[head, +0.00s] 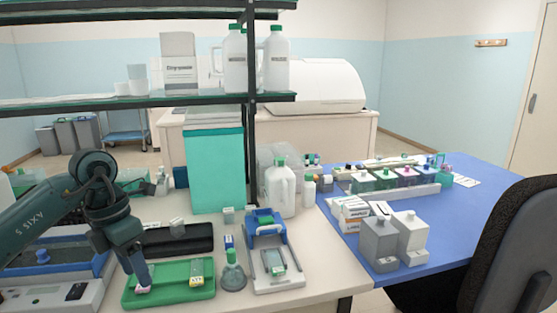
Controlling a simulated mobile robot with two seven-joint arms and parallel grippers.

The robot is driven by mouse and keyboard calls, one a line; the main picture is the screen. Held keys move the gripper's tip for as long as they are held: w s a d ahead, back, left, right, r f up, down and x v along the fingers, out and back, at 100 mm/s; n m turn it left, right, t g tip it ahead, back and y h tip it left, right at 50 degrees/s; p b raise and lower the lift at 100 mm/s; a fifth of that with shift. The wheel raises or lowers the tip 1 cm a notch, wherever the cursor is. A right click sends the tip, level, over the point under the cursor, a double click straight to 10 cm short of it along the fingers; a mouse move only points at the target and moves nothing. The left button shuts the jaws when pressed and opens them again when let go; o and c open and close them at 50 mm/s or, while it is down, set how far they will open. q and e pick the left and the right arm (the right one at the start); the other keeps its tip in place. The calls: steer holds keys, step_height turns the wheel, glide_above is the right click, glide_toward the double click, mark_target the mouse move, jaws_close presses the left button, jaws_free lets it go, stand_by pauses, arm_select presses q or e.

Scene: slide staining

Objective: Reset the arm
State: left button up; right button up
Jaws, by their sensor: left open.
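My left arm comes in from the left edge and bends down. Its gripper (141,280) points down at the left part of a green tray (178,294) on the pale bench. The gripper is open. A small whitish-pink item (143,290) shows right at the fingertips; I cannot tell whether they touch it. A small yellow-and-white item (196,281) is at the right part of the tray. My right gripper is not in view.
Shelves (150,100) with jugs hang above.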

arm_select(q)
steer(key=d+f+m+g+h, duration=0.1)
steer(key=d+f+h, duration=0.35)
steer(key=d, duration=0.45)
steer(key=s+d+r+n+t+h+p, duration=0.1)
steer(key=s+d+r+n+t+h, duration=0.15)
steer(key=d+n+h, duration=0.4)
steer(key=s+d+r+n+t+h+p, duration=0.1)
steer(key=s+d+n+h, duration=0.25)
steer(key=d+h, duration=0.5)
steer(key=a+f+n+t+y+p, duration=0.1)
steer(key=a+f+n+t+y, duration=0.45)
steer(key=n, duration=0.65)
steer(key=a+f+n+t+y, duration=0.3)
steer(key=f+n+t+y, duration=0.3)
steer(key=n+t, duration=0.4)
steer(key=s+a+f+n+g+y, duration=0.4)
steer(key=s+f+n+g+y, duration=0.2)
steer(key=s+f+n, duration=0.3)
steer(key=s+f+g, duration=0.1)
steer(key=s+f, duration=0.2)
steer(key=f, duration=0.1)
steer(key=shift+p, duration=0.35)
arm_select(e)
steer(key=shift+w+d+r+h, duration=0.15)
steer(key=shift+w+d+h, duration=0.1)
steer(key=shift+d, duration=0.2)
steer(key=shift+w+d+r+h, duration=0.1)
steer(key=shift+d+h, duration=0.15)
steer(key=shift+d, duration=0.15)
